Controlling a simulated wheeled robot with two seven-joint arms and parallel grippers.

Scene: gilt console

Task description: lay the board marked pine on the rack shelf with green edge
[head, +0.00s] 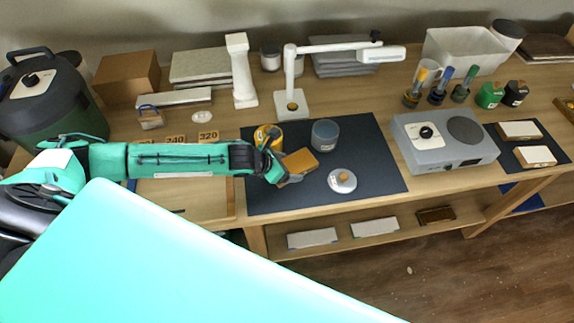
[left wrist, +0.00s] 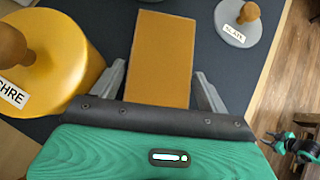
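An ochre-topped block (head: 300,163) lies on the dark mat beside my left gripper (head: 274,168). In the left wrist view, the block (left wrist: 161,55) runs between the spread fingers of that gripper (left wrist: 159,85), with gaps on both sides. I read no pine mark on it. White-fronted boards (head: 312,238) and (head: 375,227) and a brown one (head: 436,215) lie on the lower rack shelf (head: 400,238). Their marks are too small to read, and I make out no green edge. A teal and black gripper (left wrist: 293,146), apparently my right one, shows at the wrist view's right edge.
A yellow jar (head: 268,138), marked partly "CHRE" in the wrist view (left wrist: 45,60), stands close left of the gripper. A grey cup (head: 325,135) and a knobbed lid marked "SLATE" (left wrist: 238,25) are nearby. A grey device (head: 440,145) stands right of the mat (head: 370,165).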

